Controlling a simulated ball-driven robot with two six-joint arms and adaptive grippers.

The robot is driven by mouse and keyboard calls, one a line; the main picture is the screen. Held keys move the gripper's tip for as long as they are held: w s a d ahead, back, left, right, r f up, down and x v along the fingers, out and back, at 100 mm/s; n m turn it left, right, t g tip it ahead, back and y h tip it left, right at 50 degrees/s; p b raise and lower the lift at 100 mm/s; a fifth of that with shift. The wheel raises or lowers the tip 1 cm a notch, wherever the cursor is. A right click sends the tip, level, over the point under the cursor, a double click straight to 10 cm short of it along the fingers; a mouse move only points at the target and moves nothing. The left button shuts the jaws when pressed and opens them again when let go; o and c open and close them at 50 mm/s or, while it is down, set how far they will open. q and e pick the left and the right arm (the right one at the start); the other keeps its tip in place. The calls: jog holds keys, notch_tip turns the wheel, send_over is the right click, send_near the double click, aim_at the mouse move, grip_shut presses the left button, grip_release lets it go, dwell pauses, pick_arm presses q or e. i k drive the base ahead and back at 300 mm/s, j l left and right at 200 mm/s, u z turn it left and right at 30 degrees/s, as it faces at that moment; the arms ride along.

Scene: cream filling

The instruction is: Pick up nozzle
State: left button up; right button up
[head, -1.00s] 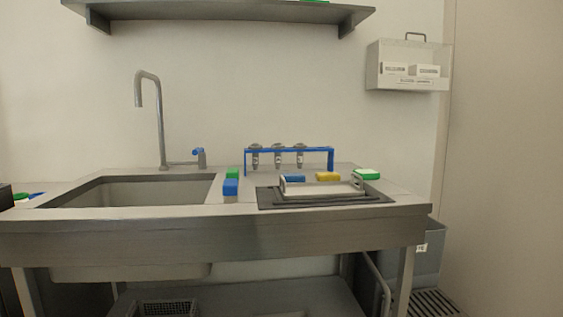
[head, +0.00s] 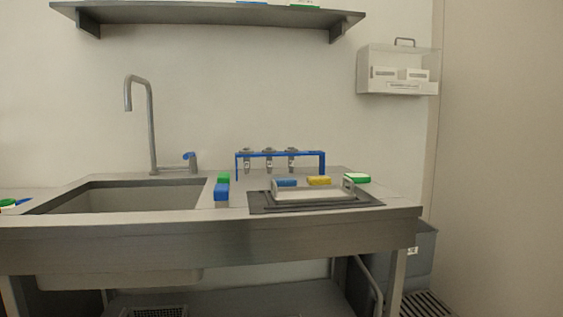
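Three small metallic nozzles hang in a row in a blue rack on the counter, right of the sink: a left nozzle (head: 247,162), a middle nozzle (head: 269,161) and a right nozzle (head: 291,161). The blue rack (head: 323,165) stands upright behind a tray. Neither of my grippers shows in the head view, so nothing of mine touches the nozzles or the rack.
A metal tray (head: 312,194) with handles sits on a dark mat (head: 262,202) in front of the rack, near blue and yellow blocks. Blue (head: 221,192) and green (head: 358,178) items flank it. The sink (head: 130,197) and faucet (head: 152,130) are left. A shelf (head: 210,18) overhangs.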

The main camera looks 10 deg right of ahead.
aim_at(269, 150)
jog(key=u, duration=1.6)
jog(key=z, duration=1.9)
jog(key=i+z, duration=0.65)
jog(key=k, duration=0.05)
